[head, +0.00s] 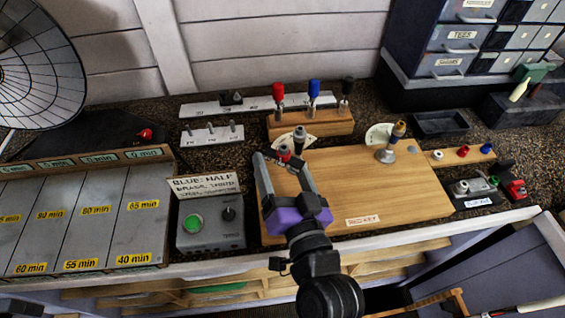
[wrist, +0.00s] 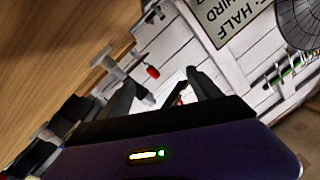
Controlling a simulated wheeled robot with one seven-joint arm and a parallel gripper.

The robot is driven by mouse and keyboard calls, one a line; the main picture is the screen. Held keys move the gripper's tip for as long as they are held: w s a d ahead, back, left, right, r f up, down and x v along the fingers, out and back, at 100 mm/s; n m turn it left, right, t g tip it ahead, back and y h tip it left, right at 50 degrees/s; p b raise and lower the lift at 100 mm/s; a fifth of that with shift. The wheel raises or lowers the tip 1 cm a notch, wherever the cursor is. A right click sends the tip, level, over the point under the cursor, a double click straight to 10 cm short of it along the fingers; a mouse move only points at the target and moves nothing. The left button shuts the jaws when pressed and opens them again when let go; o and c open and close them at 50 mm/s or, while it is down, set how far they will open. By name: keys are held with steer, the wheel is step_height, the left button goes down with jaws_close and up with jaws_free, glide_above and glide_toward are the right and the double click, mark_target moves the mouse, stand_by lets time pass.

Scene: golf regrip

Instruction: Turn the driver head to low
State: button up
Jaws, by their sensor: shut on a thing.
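My gripper (head: 278,158) reaches over the left part of a wooden board (head: 345,185). Its fingers stand apart around a small dark piece with red and white parts (head: 284,153), which I take for the driver head; the fingers partly hide it. A pale fan-shaped scale (head: 310,143) and a black-and-white knob (head: 299,133) sit just behind it. The scale's marks are too small to read. In the wrist view, my gripper (wrist: 165,85) has a dark and white piece (wrist: 178,95) between its fingers. Its turned position is unclear.
A wooden rack (head: 310,125) holds red, blue and black-handled tools behind. A grey box with a green button (head: 194,224) and a sign (head: 205,185) stand to the left.

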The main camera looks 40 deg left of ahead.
steer(key=shift+w+d+f, duration=0.15)
steer(key=shift+w+d, duration=0.05)
steer(key=o, duration=2)
steer(key=shift+s, duration=0.1)
steer(key=b+v, duration=0.2)
steer(key=v, duration=0.4)
steer(key=shift+s+d+f, duration=0.1)
steer(key=shift+s+d, duration=0.1)
steer(key=shift+d, duration=0.1)
steer(key=shift+s+d, duration=0.25)
steer(key=shift+d, duration=0.15)
